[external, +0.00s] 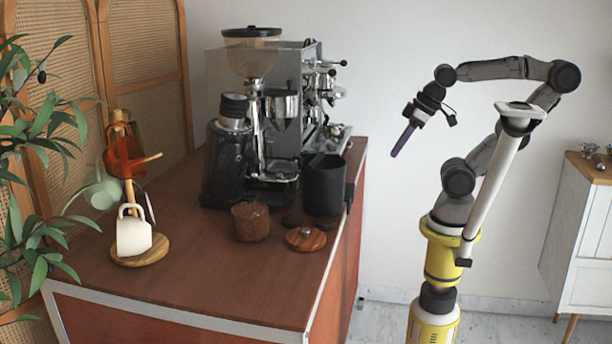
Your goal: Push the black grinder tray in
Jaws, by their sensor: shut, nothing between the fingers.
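The coffee grinder (252,62), with a tinted hopper on top, stands on the wooden cart near its back. The black grinder tray (277,178) shows low at the front of the grinder's base. It is small and dark here, so I cannot tell how far out it sits. My gripper (397,153) is shut and empty. Its purple fingers point down and left. It hangs in the air to the right of the cart, well apart from the tray.
A black bin (323,186) stands right of the tray, and a dark jug (228,165) stands left of it. The espresso machine (312,85) is behind. The cart's front (215,285) is clear.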

